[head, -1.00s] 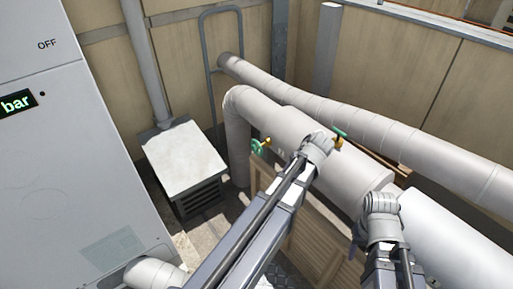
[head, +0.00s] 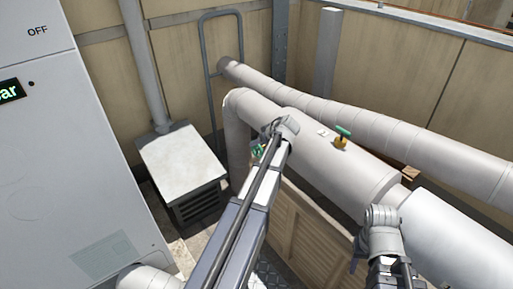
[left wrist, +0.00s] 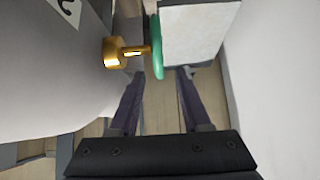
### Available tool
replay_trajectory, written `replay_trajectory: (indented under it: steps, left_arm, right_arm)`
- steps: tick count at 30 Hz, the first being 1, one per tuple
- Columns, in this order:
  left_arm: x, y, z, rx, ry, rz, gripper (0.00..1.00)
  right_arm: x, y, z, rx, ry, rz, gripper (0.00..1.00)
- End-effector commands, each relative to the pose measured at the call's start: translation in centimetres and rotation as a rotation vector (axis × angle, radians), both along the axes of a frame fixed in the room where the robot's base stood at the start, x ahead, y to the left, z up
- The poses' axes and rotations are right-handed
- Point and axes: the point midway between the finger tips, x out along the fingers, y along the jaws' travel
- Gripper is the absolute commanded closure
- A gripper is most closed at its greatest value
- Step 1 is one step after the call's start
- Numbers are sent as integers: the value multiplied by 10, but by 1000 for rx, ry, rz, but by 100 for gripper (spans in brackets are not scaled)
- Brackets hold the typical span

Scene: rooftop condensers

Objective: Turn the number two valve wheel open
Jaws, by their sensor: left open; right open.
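A green valve wheel (left wrist: 157,47) on a brass stem (left wrist: 118,52) sticks out from the side of the thick pipe. In the left wrist view it is seen edge-on, with its lower rim between the tips of my open left gripper (left wrist: 161,73); contact cannot be told. In the head view this wheel (head: 257,151) is partly covered by my left wrist, which hides that gripper. A second green-handled valve (head: 342,136) stands on top of the pipe. A partly cut-off dark mark on a white label (left wrist: 66,10) is not readable for sure. My right gripper (head: 357,250) is open and low, beside the pipe.
The thick pipe (head: 325,168) runs diagonally, with a thinner pipe (head: 370,130) behind. A slatted wooden crate (head: 300,235) stands below. A white-topped vented box (head: 180,160) and a tall grey cabinet (head: 50,150) marked OFF are on the left.

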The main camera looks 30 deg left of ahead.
Motion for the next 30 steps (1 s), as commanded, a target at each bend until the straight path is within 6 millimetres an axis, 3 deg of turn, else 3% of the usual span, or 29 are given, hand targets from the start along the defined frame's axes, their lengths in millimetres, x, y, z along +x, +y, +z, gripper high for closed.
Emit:
replay_trajectory:
  steps: [1,9,19,30]
  left_arm:
    - [3,6,-11,0,0,1,52]
    - [14,30,-36,0,0,0,52]
    - [15,34,-37,0,0,-1,52]
    - [15,34,-37,0,0,-1,93]
  right_arm:
    - [0,0,-11,0,0,0,50]
    - [0,1,-37,0,0,0,50]
    - [0,1,-38,0,0,0,50]
    - [0,1,-38,0,0,0,50]
